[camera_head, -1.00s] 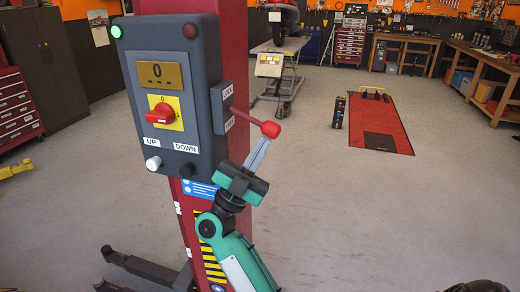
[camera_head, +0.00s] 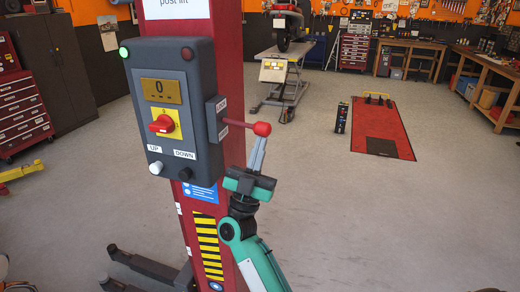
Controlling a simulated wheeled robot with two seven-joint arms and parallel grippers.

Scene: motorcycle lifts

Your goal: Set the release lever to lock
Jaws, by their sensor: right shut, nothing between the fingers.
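The release lever (camera_head: 240,124) is a thin red rod with a round red knob (camera_head: 262,129). It sticks out to the right from a bracket (camera_head: 217,119) on the side of the grey control box (camera_head: 181,70). The lever points nearly level, tilted slightly down toward the knob. The bracket has an upper and a lower white label, too small to read surely now. My right gripper (camera_head: 261,143) is shut and empty, pointing up, with its fingertips just under the knob; I cannot tell whether they touch. My left gripper is not in view.
The box is mounted on a red post (camera_head: 202,215) and carries a red rotary switch (camera_head: 163,124). Dark lift arms (camera_head: 140,268) lie low at the post's foot. A motorcycle lift table (camera_head: 284,72) and a red floor platform (camera_head: 381,130) stand behind.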

